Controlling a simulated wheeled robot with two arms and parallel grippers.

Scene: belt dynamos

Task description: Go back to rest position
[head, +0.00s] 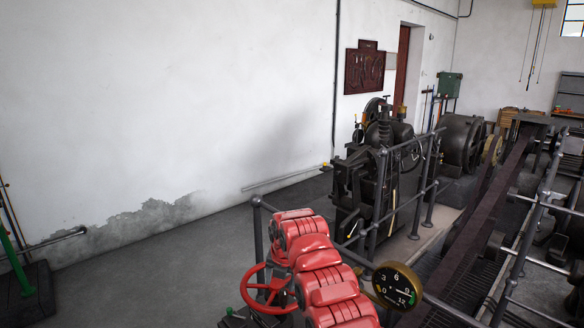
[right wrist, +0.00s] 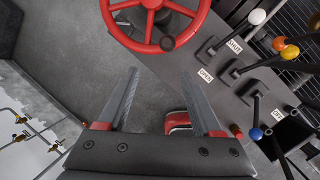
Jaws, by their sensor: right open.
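My right gripper (right wrist: 160,72) is open and empty in the right wrist view. Its two grey fingers are spread apart over bare grey floor. A red handwheel (right wrist: 156,42) is beyond the fingertips, and no contact shows. In the head view my red right arm rises from the bottom middle, and its fingers cannot be made out there. The red handwheel (head: 250,286) shows just left of that arm. My left arm and gripper are not in view.
A panel with levers with coloured knobs (right wrist: 257,16) lies to the right in the wrist view. A round gauge (head: 398,286) and grey railings (head: 377,200) stand right of my arm, with dark machines behind. Open floor (head: 150,275) lies to the left.

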